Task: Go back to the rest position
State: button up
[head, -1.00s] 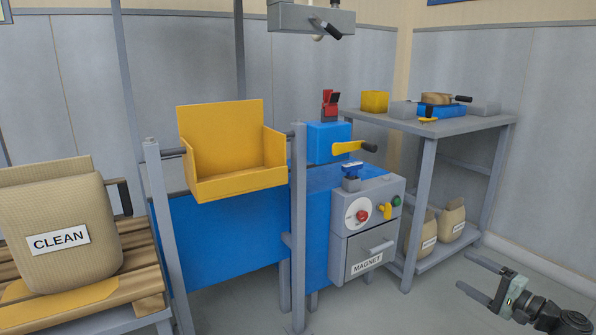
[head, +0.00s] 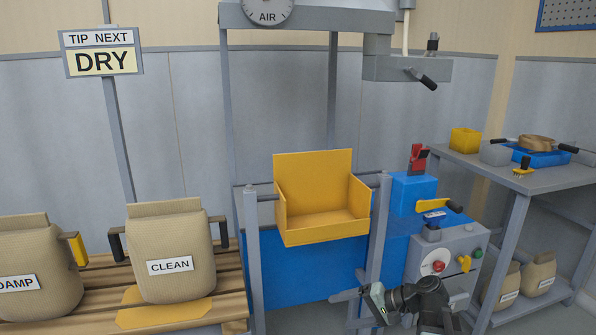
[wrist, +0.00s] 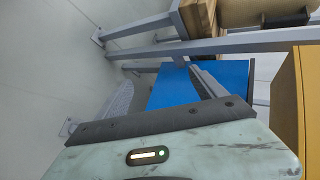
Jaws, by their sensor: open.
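My gripper (head: 348,308) is low in the head view, in front of the blue auger machine (head: 305,277) and left of its control box. Its grey fingers point left and stand apart, with nothing seen between them. In the wrist view, my pale green gripper body fills the bottom, with a blue panel (wrist: 190,88) beyond it. The yellow hopper (head: 322,232) is above and left of my gripper in the head view. A yellow surface (wrist: 302,100) shows at the right edge of the wrist view.
A pallet (head: 232,290) at left holds a CLEAN sack (head: 168,240) and a DAMP sack (head: 35,262). The grey posts and control box (head: 455,246) are close to my arm. A side table (head: 560,180) with trays stands right. Open floor shows in the wrist view.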

jog(key=s+a+f+n+g+h+p, duration=0.3)
jog(key=s+a+g+h, duration=0.15)
jog(key=a, duration=0.35)
jog(key=s+d+f+n+h, duration=0.1)
jog(key=s+d+f+h, duration=0.2)
jog(key=d+h, duration=0.55)
notch_tip(320, 180, up, 38)
jog(key=d+y+p, duration=0.1)
jog(key=y+p, duration=0.1)
jog(key=p, duration=3.6)
jog(key=shift+d+f, duration=0.1)
